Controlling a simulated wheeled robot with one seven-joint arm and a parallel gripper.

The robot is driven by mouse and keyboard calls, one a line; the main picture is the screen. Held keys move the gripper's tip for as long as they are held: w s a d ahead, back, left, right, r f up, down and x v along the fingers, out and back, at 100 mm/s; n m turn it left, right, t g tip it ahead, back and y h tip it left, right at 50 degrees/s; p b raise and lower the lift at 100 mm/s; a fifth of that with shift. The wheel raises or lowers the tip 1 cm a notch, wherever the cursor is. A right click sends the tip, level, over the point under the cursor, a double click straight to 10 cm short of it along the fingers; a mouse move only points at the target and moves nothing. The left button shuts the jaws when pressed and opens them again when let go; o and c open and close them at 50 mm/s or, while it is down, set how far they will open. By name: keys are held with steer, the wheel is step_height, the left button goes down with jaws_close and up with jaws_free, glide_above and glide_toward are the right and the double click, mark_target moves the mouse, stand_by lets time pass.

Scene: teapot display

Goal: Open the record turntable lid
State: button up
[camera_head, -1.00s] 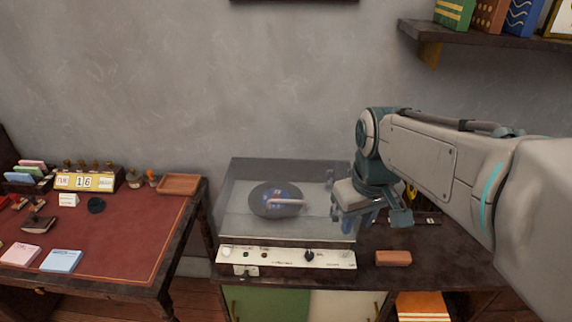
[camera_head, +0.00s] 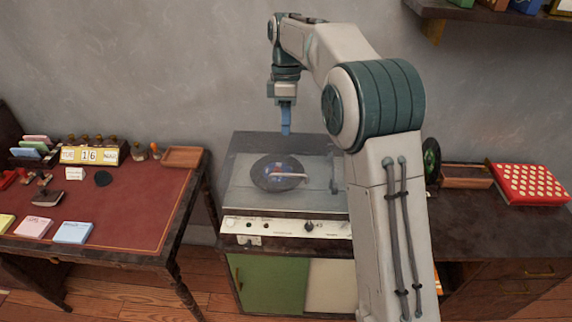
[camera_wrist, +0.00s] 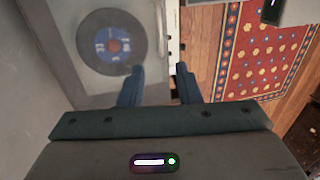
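The record turntable (camera_head: 270,228) stands on the cabinet, its pale control strip at the front. Its clear lid (camera_head: 240,160) looks shut over the dark record (camera_head: 265,180), which has a blue label. The record also shows in the wrist view (camera_wrist: 98,57). My gripper (camera_head: 286,130) hangs fingers-down above the back part of the turntable. In the wrist view the two blue fingers (camera_wrist: 160,80) are apart with nothing between them. I cannot tell exactly how far they are above the lid. My arm hides the turntable's right side.
A desk with a red top (camera_head: 120,205) stands at left, holding a calendar block (camera_head: 88,155) and notepads. A red dotted box (camera_head: 528,184) and a wooden tray (camera_head: 466,176) lie on the cabinet to the right. A shelf (camera_head: 480,12) is at upper right. The wall is close behind.

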glide_above(286, 181)
step_height(286, 181, down, 13)
steer(key=shift+p, duration=0.3)
jaws_close()
